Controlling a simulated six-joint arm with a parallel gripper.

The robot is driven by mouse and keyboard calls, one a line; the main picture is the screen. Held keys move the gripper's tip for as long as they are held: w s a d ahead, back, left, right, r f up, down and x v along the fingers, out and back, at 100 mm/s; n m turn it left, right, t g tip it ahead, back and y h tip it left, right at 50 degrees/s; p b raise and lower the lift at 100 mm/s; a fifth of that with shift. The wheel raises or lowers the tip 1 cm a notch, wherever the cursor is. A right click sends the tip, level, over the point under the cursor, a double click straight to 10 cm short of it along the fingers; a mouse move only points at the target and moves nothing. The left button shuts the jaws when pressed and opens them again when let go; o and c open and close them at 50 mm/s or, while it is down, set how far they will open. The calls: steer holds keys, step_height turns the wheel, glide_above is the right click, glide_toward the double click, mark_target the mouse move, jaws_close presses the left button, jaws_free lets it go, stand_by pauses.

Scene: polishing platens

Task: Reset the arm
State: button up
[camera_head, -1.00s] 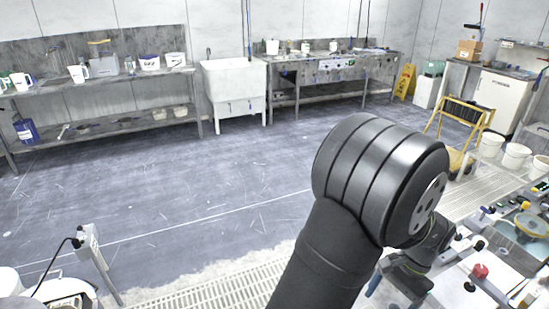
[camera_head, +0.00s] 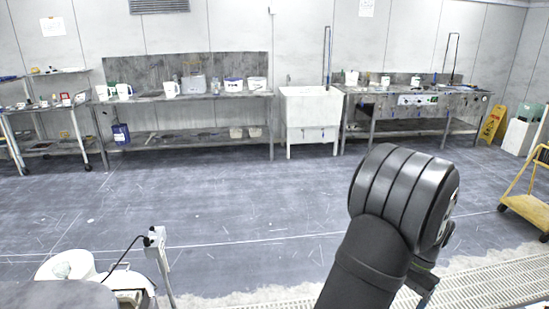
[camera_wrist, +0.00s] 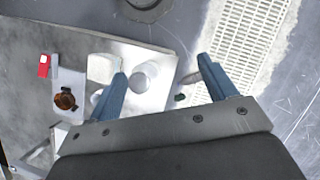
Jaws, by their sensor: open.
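My gripper (camera_wrist: 163,70) shows in the wrist view with its two blue fingers spread wide apart. No object is held between them. Below the fingers lie the edge of a pale worktop (camera_wrist: 135,47) and the floor grating (camera_wrist: 247,40). In the head view my dark arm rises from the bottom right over the floor, and its thick joint hides most of what lies beyond it. The gripper's fingers cannot be made out in that view.
In the wrist view a dark brown round knob (camera_wrist: 65,101) and a red item (camera_wrist: 44,66) lie at left. In the head view a sink (camera_head: 311,112), benches, a yellow cart (camera_head: 530,200) and a white bucket (camera_head: 65,266) surround open floor (camera_head: 230,195).

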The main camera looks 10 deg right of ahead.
steer(key=w+a+r+n+g, duration=0.1)
steer(key=w+a+n, duration=0.2)
steer(key=w+a, duration=0.6)
steer(key=w, duration=0.5)
steer(key=shift+a+h, duration=0.4)
steer(key=shift+s, duration=0.1)
steer(key=s+d+m, duration=0.2)
steer(key=s+d, duration=0.3)
steer(key=s, duration=0.3)
steer(key=s+d+f+m+t+y, duration=0.1)
steer(key=s+d, duration=0.5)
steer(key=s, duration=0.3)
steer(key=shift+s+d+m, duration=0.15)
steer(key=shift+s+m, duration=0.1)
steer(key=shift+m, duration=0.15)
steer(key=shift+f, duration=0.15)
